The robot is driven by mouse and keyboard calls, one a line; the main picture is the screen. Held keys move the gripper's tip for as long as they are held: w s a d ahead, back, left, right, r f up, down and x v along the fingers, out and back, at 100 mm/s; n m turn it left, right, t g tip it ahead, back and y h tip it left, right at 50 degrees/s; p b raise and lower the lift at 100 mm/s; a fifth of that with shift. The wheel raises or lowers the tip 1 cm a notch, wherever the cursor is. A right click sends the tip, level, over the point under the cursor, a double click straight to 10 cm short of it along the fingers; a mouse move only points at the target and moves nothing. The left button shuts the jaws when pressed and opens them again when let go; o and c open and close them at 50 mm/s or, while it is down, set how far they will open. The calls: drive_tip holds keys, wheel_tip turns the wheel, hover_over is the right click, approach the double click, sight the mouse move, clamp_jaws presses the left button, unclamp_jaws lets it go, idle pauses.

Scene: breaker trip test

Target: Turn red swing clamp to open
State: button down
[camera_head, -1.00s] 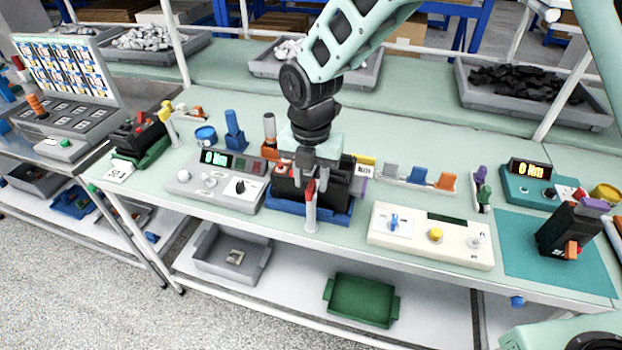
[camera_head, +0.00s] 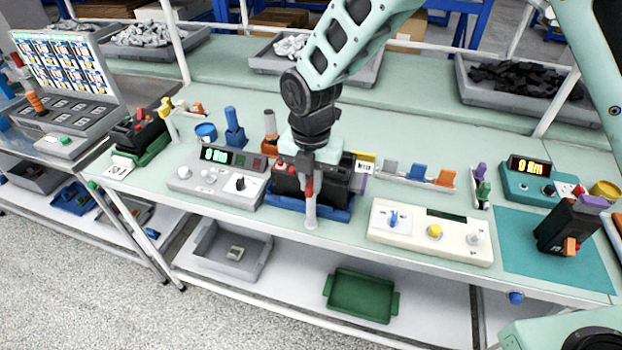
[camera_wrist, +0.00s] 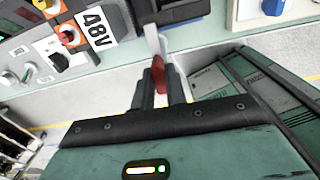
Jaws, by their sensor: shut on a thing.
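The red swing clamp (camera_wrist: 158,72) shows between my fingertips in the wrist view, beside a pale upright post. In the head view only a small red part of the clamp (camera_head: 309,186) shows, at the top of the white post (camera_head: 311,208) in front of the blue fixture (camera_head: 338,213). A black breaker block (camera_head: 338,174) sits in that fixture. My gripper (camera_head: 306,172) is shut on the red clamp, pointing down at the front of the fixture. It also shows in the wrist view (camera_wrist: 160,92). My fingers hide much of the clamp.
A grey control panel (camera_head: 217,180) stands close on the left, a cream panel (camera_head: 430,233) on the right. A row of coloured parts (camera_head: 417,175) lies behind. The post is near the table's front edge; a green tray (camera_head: 361,297) is on the shelf below.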

drive_tip(key=m, duration=0.8)
drive_tip(key=shift+m+b, duration=0.3)
drive_tip(key=m, duration=0.4)
drive_tip(key=m+b, duration=0.1)
drive_tip(key=m, duration=0.3)
drive_tip(key=shift+m, duration=0.6)
drive_tip(key=c, duration=1.4)
unclamp_jaws()
drive_tip(key=shift+c, duration=0.2)
